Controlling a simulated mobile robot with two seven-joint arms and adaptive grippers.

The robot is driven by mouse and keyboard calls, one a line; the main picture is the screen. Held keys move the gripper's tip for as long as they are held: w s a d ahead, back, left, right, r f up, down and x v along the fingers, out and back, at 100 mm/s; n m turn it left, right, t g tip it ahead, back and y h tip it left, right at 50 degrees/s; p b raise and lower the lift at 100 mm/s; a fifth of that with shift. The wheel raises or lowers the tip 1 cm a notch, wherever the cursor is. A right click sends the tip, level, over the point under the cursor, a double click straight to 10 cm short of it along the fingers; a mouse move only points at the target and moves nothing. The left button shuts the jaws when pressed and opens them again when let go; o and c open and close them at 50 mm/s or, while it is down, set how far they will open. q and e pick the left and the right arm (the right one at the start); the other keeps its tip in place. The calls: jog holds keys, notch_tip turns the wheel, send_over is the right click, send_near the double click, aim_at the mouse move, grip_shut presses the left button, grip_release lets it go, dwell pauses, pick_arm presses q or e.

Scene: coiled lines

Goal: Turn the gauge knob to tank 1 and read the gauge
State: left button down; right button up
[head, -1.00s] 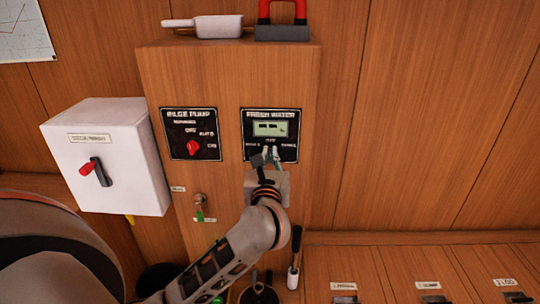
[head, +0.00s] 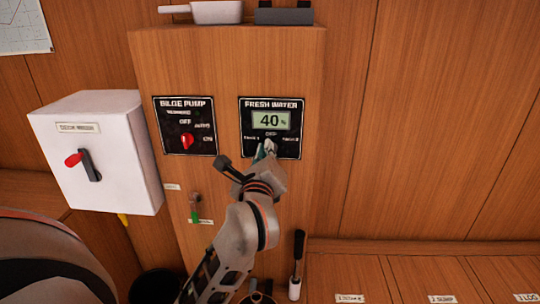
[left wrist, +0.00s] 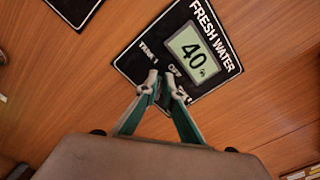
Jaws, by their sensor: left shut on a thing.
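The fresh water gauge panel (head: 250,109) is a black plate on the wooden cabinet, with tank 1 on its left, off at the top and tank 2 on its right. Its display (head: 270,121) reads 40 %, also in the left wrist view (left wrist: 192,52). My left gripper (head: 267,150) is at the lower part of the panel, its wrist rolled to one side. In the left wrist view its fingers (left wrist: 164,91) are closed around the knob, below the off mark. The knob itself is hidden between them, so its pointer cannot be read. My right gripper is not in view.
The bilge pump panel (head: 184,125) with a red knob is just left of the gauge. A white switch box (head: 97,150) with a red-tipped lever stands further left. A small green-tipped valve (head: 194,208) is below. The wall to the right is clear.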

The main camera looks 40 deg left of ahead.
pick_arm(q)
jog(key=shift+f+n+b, duration=0.25)
jog(key=shift+n+b, duration=0.2)
jog(key=shift+n, duration=0.15)
jog(key=shift+r, duration=0.1)
jog(key=c, duration=2.2)
grip_release()
jog(key=shift+r, duration=0.1)
notch_tip(320, 180, up, 10)
jog(key=shift+f, duration=0.1)
